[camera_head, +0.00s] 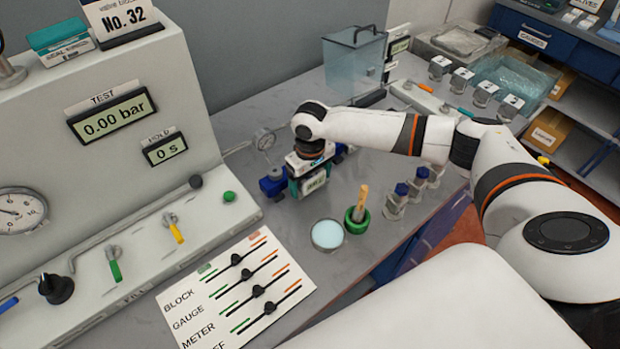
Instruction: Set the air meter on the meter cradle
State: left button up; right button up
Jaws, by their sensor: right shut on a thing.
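My right gripper (308,163) points down at the middle of the bench, below the white wrist of my right arm. It is shut on the air meter, a small boxy unit with a pale green display (314,183) and a teal edge. Blue blocks stand on both sides of the meter, one at the left (272,186) and one behind at the right (338,154); they look like parts of the meter cradle. The gripper hides much of the meter's top. I cannot tell whether the meter's underside touches the cradle. My left gripper is not in view.
In front are a shallow dish (327,234), a green pot with a brush (356,218) and blue-capped jars (395,203). The test panel (110,190) fills the left. A slider card (237,290) lies in front.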

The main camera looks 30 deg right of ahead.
jog(key=shift+f, duration=0.45)
jog(key=o, duration=1)
jog(key=shift+f, duration=0.1)
